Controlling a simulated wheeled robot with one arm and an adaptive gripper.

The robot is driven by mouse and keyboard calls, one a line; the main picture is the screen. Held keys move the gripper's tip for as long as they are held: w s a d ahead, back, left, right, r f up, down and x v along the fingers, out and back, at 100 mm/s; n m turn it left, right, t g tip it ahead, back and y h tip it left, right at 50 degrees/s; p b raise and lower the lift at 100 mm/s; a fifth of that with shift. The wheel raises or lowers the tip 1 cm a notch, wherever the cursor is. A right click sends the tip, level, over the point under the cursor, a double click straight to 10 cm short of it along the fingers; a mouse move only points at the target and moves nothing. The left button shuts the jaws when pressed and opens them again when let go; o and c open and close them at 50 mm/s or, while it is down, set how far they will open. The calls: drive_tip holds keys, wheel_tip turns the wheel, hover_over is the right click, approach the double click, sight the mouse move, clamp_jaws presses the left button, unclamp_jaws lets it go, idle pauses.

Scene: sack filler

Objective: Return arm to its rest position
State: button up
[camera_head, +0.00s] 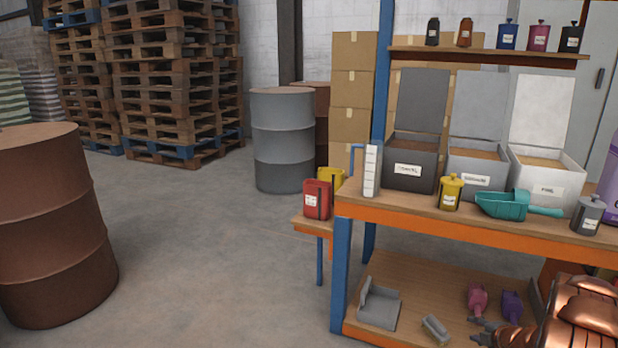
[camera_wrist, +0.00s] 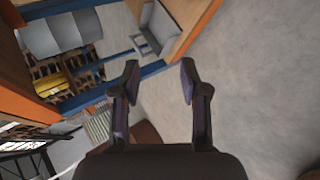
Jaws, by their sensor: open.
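My gripper (camera_wrist: 160,82) is open in the wrist view, its two dark fingers apart with nothing between them. Bare grey floor shows between and beyond the fingertips. My copper-coloured arm shows at the lower right of the head view, in front of the workbench (camera_head: 440,228) and its lower shelf. The arm covers the right part of that shelf, and the frame edge cuts it off.
Lidded bins, a yellow canister (camera_head: 451,193) and a teal scoop (camera_head: 503,205) stand on the workbench. Pink (camera_head: 477,298) and purple (camera_head: 511,304) items sit on the lower shelf near my arm. A brown drum (camera_head: 50,225) stands left; the floor between is clear.

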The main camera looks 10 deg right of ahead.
wheel_tip(320, 180, up, 21)
drive_tip(key=w+a+m+g+h+p, duration=0.25)
drive_tip(key=m+h+p, duration=0.2)
drive_tip(key=p, duration=0.35)
drive_tip(key=s+a+r+m+g+p, duration=0.2)
drive_tip(key=s+a+r+m+p, duration=0.15)
drive_tip(key=r, duration=0.35)
drive_tip(key=s+a+r+m+g+p, duration=0.1)
drive_tip(key=s+a+r+m+p, duration=0.15)
drive_tip(key=a+r, duration=0.35)
drive_tip(key=s+a+r+m+g+y+p, duration=0.2)
drive_tip(key=s+a+r+m+g+p, duration=0.1)
drive_tip(key=s+a+r+p, duration=0.5)
drive_tip(key=s+a+r+m+g+y+p, duration=0.3)
drive_tip(key=s+a+r+p, duration=0.6)
drive_tip(key=s+a+r, duration=0.6)
drive_tip(key=s+a+g, duration=0.1)
drive_tip(key=s+a, duration=0.6)
drive_tip(key=a, duration=0.4)
drive_tip(key=shift+s+a, duration=0.2)
drive_tip(key=shift+a, duration=0.2)
drive_tip(key=shift+r+m+y, duration=0.1)
drive_tip(key=shift+m+y, duration=0.15)
